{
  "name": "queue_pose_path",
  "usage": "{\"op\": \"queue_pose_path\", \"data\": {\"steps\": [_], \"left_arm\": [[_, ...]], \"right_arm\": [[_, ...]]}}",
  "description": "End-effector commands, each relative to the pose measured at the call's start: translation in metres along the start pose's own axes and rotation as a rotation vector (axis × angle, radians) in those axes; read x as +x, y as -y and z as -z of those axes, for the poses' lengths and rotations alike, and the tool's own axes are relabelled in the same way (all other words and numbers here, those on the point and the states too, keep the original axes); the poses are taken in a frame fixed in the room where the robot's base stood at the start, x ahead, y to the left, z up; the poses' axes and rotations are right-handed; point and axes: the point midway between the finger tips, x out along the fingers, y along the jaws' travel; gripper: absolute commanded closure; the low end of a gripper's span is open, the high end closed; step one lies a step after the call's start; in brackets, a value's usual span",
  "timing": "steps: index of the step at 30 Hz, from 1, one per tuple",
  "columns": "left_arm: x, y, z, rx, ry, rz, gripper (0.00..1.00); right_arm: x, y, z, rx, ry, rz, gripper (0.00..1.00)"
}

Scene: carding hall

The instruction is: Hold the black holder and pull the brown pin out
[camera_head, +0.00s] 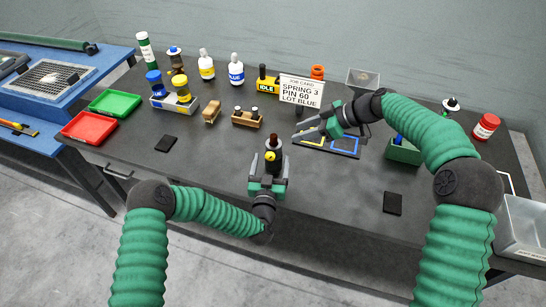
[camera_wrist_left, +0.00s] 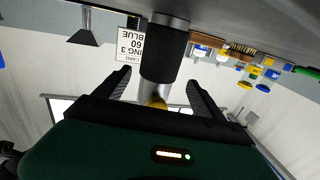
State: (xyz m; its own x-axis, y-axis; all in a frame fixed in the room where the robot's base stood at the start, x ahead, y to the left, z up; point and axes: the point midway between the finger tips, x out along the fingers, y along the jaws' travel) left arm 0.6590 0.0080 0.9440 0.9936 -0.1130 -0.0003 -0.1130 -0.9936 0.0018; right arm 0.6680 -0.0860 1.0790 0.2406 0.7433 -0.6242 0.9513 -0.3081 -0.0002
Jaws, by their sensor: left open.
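The black holder (camera_head: 272,156) stands upright near the front middle of the table, with a yellow spot on its front. The brown pin (camera_head: 273,141) appears as a small dark brown top on it. My left gripper (camera_head: 268,178) is open, just in front of the holder and low. In the left wrist view, a black cylinder (camera_wrist_left: 165,52) shows between and beyond the two spread fingers, with a silver and yellow part below it; contact cannot be told. My right gripper (camera_head: 302,129) looks open and empty, pointing left, behind and right of the holder.
A job card (camera_head: 301,90) stands behind my right gripper. A yellow and blue framed mat (camera_head: 344,147) lies below it. A green bin (camera_head: 404,153) is right.

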Motion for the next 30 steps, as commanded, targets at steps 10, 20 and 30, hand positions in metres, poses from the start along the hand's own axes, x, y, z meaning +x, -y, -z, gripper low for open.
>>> {"op": "queue_pose_path", "data": {"steps": [10,20,30], "left_arm": [[0.024,-0.005,0.0,0.003,0.001,-0.002,0.21],[0.023,-0.002,0.0,0.001,0.001,-0.002,0.48],[0.024,-0.003,0.0,0.003,0.001,-0.001,0.93]], "right_arm": [[-0.003,-0.002,-0.003,0.002,-0.004,0.0,0.64],[-0.001,-0.001,-0.001,0.001,-0.001,0.0,0.64],[-0.003,-0.001,-0.003,0.002,-0.003,0.0,0.64]]}}
